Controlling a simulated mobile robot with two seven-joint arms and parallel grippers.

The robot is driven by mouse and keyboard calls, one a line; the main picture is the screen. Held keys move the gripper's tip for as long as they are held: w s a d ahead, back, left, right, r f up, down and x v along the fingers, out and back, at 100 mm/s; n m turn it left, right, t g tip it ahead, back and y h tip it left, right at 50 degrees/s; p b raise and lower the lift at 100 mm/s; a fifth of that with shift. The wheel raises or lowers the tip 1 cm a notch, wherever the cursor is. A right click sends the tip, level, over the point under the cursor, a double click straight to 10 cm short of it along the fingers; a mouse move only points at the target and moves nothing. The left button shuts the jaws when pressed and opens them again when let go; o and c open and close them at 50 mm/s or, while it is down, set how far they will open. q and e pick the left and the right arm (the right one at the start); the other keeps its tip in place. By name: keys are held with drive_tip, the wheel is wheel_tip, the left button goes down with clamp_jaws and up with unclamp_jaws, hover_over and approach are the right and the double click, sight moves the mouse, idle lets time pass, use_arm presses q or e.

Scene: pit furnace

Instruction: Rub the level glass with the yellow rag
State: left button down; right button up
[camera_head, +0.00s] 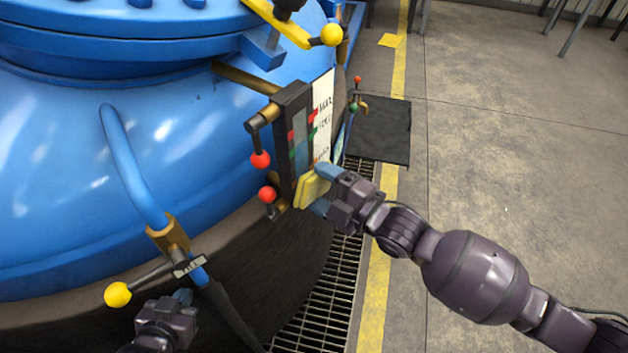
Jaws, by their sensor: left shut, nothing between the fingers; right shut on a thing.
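The level glass (298,135) is a narrow dark upright frame with red and green bands, mounted on the side of the blue vessel. My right gripper (322,188) is shut on the yellow rag (311,190). The rag is at the lower end of the level glass, in front of it; I cannot tell whether it touches the glass. My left gripper (182,302) is at the bottom left, shut and empty, below the yellow-knobbed lever and away from the glass. Its fingertips are partly hidden.
The blue vessel (60,150) fills the left. Red-knobbed valve levers (260,160) stick out beside the glass, and a yellow-knobbed lever (118,294) sits at lower left. A white written card (322,115) stands right of the glass. Floor grating (325,310) lies below; open concrete is at right.

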use_arm(q)
drive_tip(key=shift+w+r+p, duration=0.25)
drive_tip(key=shift+r+p, duration=0.2)
drive_tip(key=shift+r, duration=0.5)
use_arm(e)
drive_tip(key=shift+v, duration=1.95)
use_arm(q)
drive_tip(key=shift+w+r, duration=0.1)
drive_tip(key=shift+r, duration=0.05)
use_arm(e)
drive_tip(key=shift+d+r, duration=0.1)
